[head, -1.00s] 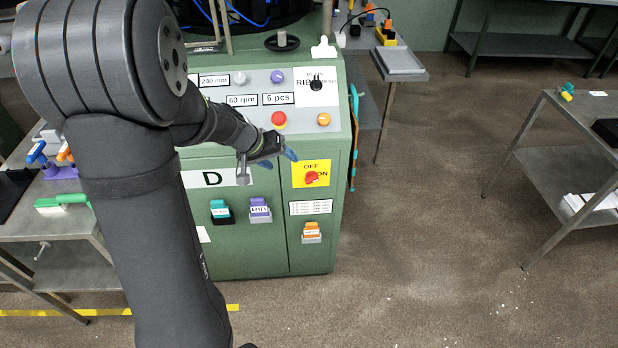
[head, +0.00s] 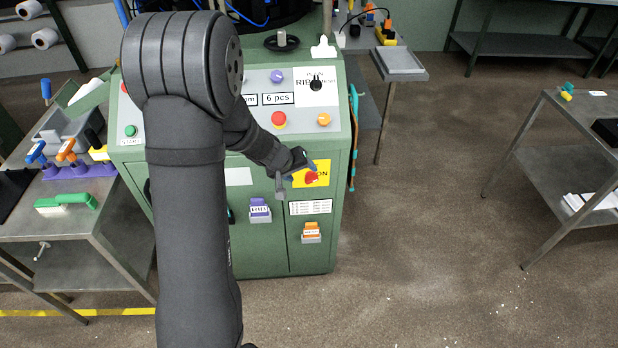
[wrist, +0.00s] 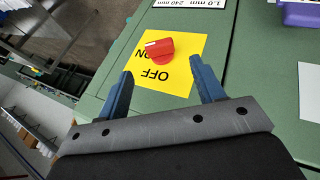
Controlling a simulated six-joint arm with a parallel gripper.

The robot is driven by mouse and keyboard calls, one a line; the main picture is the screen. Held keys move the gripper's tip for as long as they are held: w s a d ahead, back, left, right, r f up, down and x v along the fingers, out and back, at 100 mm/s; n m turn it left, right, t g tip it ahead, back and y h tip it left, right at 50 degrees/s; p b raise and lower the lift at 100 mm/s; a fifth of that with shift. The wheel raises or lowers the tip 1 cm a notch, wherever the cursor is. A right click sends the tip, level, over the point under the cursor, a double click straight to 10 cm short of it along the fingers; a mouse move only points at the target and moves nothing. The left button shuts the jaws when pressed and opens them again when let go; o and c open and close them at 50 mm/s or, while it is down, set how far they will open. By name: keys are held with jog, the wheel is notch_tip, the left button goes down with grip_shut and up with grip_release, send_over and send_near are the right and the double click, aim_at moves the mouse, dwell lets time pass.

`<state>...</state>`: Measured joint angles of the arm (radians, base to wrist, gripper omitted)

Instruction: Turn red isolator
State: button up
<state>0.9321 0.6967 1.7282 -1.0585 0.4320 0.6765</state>
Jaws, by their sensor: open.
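The red isolator knob (head: 311,178) sits on a yellow OFF/ON plate (head: 322,168) on the green cabinet's front. In the wrist view the red knob (wrist: 158,51) has a white mark at its left end, beside the word ON, and the yellow plate (wrist: 176,86) appears upside down. My gripper (head: 297,181) is close in front of the plate and partly covers it in the head view. In the wrist view my gripper (wrist: 160,75) is open, its blue fingers on either side of the plate's lower part. The knob lies beyond the fingertips, and nothing is between them.
Above the plate are a red push button (head: 279,118), an orange button (head: 323,119) and a black selector (head: 316,85). Below hang purple (head: 260,209) and orange (head: 311,230) tag holders. A metal table (head: 75,222) stands at left.

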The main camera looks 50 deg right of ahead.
aim_at(310, 178)
jog(key=x, duration=0.6)
jog(key=shift+d+f, duration=0.25)
jog(key=shift+f, duration=0.1)
jog(key=c, duration=1)
